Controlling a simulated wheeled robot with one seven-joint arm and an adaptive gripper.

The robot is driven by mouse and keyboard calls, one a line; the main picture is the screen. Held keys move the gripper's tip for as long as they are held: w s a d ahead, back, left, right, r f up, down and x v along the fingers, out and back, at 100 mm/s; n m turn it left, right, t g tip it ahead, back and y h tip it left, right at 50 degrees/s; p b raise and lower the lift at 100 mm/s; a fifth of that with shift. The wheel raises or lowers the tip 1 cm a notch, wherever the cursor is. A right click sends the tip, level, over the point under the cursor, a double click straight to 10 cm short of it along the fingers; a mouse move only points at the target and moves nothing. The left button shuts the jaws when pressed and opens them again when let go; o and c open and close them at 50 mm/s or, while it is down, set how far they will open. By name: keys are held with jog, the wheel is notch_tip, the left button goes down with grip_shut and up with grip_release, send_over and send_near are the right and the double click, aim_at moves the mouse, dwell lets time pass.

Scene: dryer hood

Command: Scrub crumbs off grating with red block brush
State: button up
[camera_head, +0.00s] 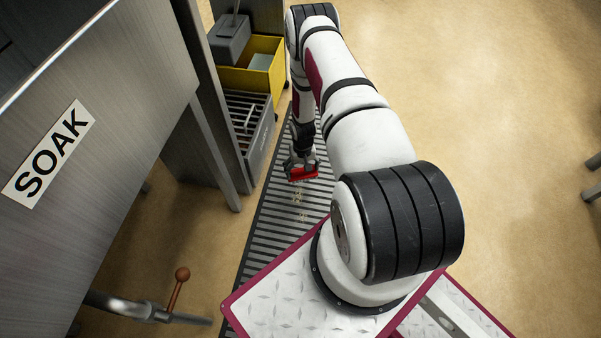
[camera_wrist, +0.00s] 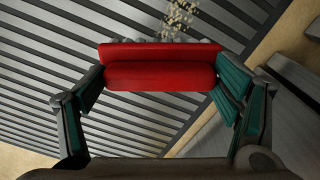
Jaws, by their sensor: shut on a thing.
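The red block brush (camera_head: 303,174) is held in my gripper (camera_head: 301,160), low over the floor grating (camera_head: 275,226). In the wrist view the red brush (camera_wrist: 160,66) spans between the two teal-padded fingers of my gripper (camera_wrist: 160,85), which are shut on its ends. Pale bristles show along its far edge. Crumbs (camera_head: 301,204) lie in a short trail on the grating, on the near side of the brush. They also show in the wrist view (camera_wrist: 181,17), just beyond the brush. I cannot tell if the bristles touch the grating (camera_wrist: 50,75).
A steel sink panel marked SOAK (camera_head: 110,110) stands at the left. A yellow bucket (camera_head: 265,62) and a grey slatted crate (camera_head: 248,125) stand along the grating's far left edge. A pipe with a red-knobbed lever (camera_head: 178,287) is at lower left. Tan floor (camera_head: 500,150) is open at right.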

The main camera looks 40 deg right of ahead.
jog(key=shift+f+b, duration=2.05)
jog(key=shift+f, duration=1.15)
jog(key=shift+s+f, duration=0.1)
jog(key=shift+f, duration=1.05)
jog(key=shift+s+a+r+p, duration=0.15)
jog(key=shift+s+a+p, duration=0.6)
jog(key=shift+s+a, duration=0.45)
jog(key=shift+s+a+f+p, duration=0.15)
jog(key=shift+s+a, duration=0.25)
jog(key=shift+a, duration=0.25)
jog(key=shift+s+a+p, duration=0.2)
jog(key=shift+s+a, duration=0.25)
jog(key=shift+a, duration=0.15)
jog(key=shift+s+a+f+p, duration=0.15)
jog(key=shift+s+a, duration=0.25)
jog(key=shift+a, duration=0.25)
